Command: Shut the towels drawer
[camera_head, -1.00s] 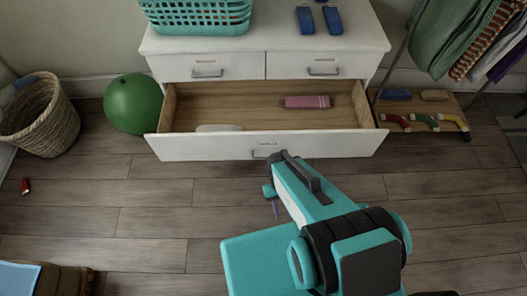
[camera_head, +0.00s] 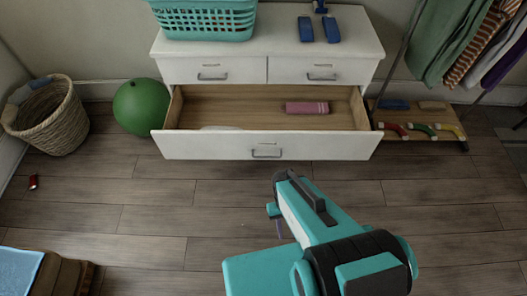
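The wide lower drawer (camera_head: 205,146) of the white dresser stands pulled open. Inside it lie a pink folded towel (camera_head: 307,107) at the right and a white item (camera_head: 220,128) at the left front, mostly hidden by the drawer front. The drawer's grey handle (camera_head: 266,153) is at the middle of its front. My gripper (camera_head: 278,217) is low in front of the drawer, apart from it, with floor showing between. Its fingers are mostly hidden behind my teal arm, so I cannot tell whether they are open.
The dresser top (camera_head: 285,40) holds a teal basket (camera_head: 205,18) and blue objects (camera_head: 306,29). A green ball (camera_head: 142,106) and a wicker basket (camera_head: 52,120) stand at left. A low wooden rack (camera_head: 420,116) with shoes stands at right. Floor before the drawer is clear.

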